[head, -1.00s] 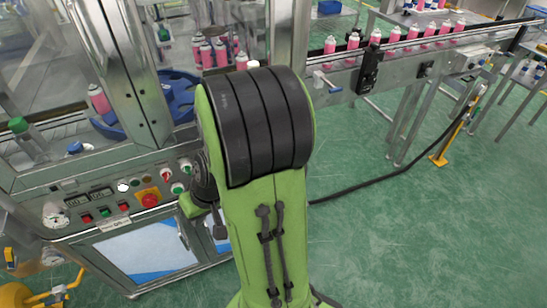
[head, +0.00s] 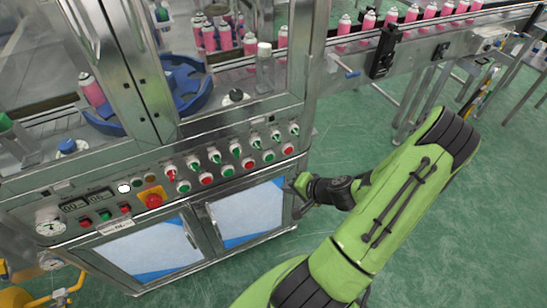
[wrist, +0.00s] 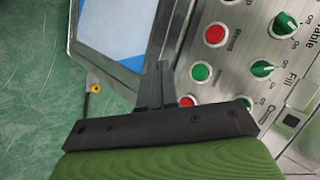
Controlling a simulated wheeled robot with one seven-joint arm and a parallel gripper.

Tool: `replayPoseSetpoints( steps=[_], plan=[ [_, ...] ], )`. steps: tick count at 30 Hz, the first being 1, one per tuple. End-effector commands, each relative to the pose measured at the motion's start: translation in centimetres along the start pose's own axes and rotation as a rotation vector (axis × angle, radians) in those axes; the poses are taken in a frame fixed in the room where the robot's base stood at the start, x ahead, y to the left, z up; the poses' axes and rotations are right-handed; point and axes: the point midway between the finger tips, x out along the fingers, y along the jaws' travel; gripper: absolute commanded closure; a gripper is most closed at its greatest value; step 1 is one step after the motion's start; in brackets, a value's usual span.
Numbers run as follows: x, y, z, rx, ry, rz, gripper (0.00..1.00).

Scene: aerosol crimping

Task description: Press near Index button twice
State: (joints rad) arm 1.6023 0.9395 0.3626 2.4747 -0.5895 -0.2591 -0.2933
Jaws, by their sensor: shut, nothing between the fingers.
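The control panel (head: 130,222) on the machine front carries a row of red and green push buttons under a row of turn knobs. At its right end are a red button (head: 288,149) and a green button (head: 268,156). I cannot read which button is labelled Index. The wrist view shows a red button (wrist: 215,35), a green button (wrist: 200,73) and another red button (wrist: 187,101) partly hidden by my gripper. My gripper (head: 299,186) is shut and empty, below the panel's right end. In the wrist view its fingertips (wrist: 160,66) lie over the panel's edge, apart from the buttons.
Green knobs (wrist: 262,69) stick out beside the buttons. A red emergency stop (head: 151,200) sits on a yellow plate at left. Cabinet doors (head: 245,215) lie below the panel. A conveyor with pink cans (head: 390,17) runs at upper right.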

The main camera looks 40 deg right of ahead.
Motion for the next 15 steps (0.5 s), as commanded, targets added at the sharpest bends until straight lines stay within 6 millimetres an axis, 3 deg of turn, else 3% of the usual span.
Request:
replayPoseSetpoints(
  steps=[5,15],
  plan=[
    [0.5,-0.5,-0.4,-0.004,-0.003,0.001,1.00],
    [3.9,-3.1,-2.8,-0.005,-0.003,0.000,1.00]
  ],
)
